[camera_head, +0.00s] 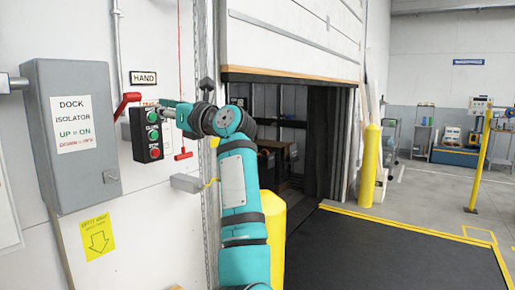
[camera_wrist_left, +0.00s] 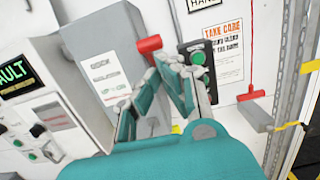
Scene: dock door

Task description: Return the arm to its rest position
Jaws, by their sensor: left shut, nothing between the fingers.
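My teal left arm reaches up to the wall. Its gripper (camera_head: 172,108) is in front of the top of a dark push-button box (camera_head: 139,146) with two green buttons and a red one. In the left wrist view the gripper's fingertips (camera_wrist_left: 164,62) come together, shut and empty. They overlap the button box (camera_wrist_left: 194,48) and hide part of it; whether they touch it I cannot tell. My right gripper is not in view.
A grey isolator box (camera_head: 85,190) with a red lever (camera_head: 126,103) is left of the button box. A red pull handle (camera_head: 183,156) hangs close to my arm. A yellow post (camera_head: 272,235) stands behind it. The dock door (camera_head: 292,35) is partly raised.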

